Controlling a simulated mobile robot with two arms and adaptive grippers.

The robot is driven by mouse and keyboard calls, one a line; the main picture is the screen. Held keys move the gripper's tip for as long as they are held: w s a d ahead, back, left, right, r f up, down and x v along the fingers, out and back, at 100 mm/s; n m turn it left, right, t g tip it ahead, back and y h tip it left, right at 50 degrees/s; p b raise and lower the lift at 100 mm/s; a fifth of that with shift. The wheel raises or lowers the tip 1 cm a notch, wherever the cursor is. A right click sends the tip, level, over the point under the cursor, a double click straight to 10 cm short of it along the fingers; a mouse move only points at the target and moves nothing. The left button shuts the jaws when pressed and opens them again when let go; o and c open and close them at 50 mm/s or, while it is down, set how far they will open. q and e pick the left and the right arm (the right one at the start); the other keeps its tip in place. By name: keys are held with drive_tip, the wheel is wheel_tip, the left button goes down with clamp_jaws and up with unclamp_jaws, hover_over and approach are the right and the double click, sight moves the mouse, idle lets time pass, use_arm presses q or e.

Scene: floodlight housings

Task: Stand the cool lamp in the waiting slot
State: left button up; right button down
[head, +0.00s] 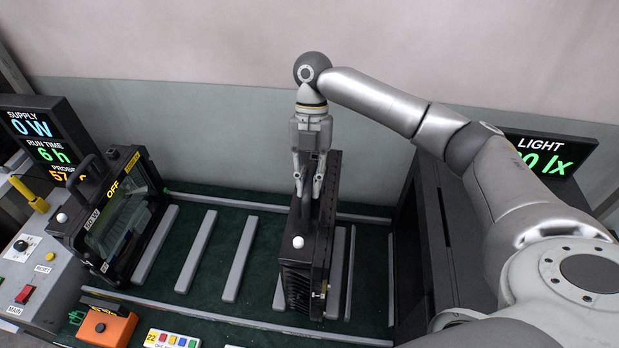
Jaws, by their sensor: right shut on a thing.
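My right gripper (308,175) reaches down from above and is shut on the top handle of a black floodlight lamp (305,260). This lamp is upright, seen nearly edge-on, with fins low on its near side and a white knob on top. It is over the grey slot rails on the green rack (215,255); I cannot tell whether it touches the rack. A second black lamp (120,220) with a glass front, marked OFF, stands at the left end. I cannot tell which slot is the waiting slot. My left gripper is not in view.
Several grey rails (197,250) with open gaps lie between the two lamps. A supply display (38,132) reads 0 W. A control panel (30,255) and an orange box (105,328) are at lower left. A dark cabinet (425,235) and a light display (548,155) are at right.

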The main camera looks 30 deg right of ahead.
sight(312, 200)
drive_tip(key=shift+f+b, duration=0.9)
drive_tip(key=shift+f, duration=1.15)
idle(1.8)
drive_tip(key=shift+f, duration=0.65)
idle(1.8)
drive_tip(key=c, duration=1.3)
unclamp_jaws()
drive_tip(key=shift+s, duration=0.1)
drive_tip(key=shift+d+f, duration=0.1)
drive_tip(key=shift+s+f, duration=0.15)
drive_tip(key=shift+f, duration=0.1)
drive_tip(key=v, duration=1.2)
drive_tip(key=shift+r, duration=0.3)
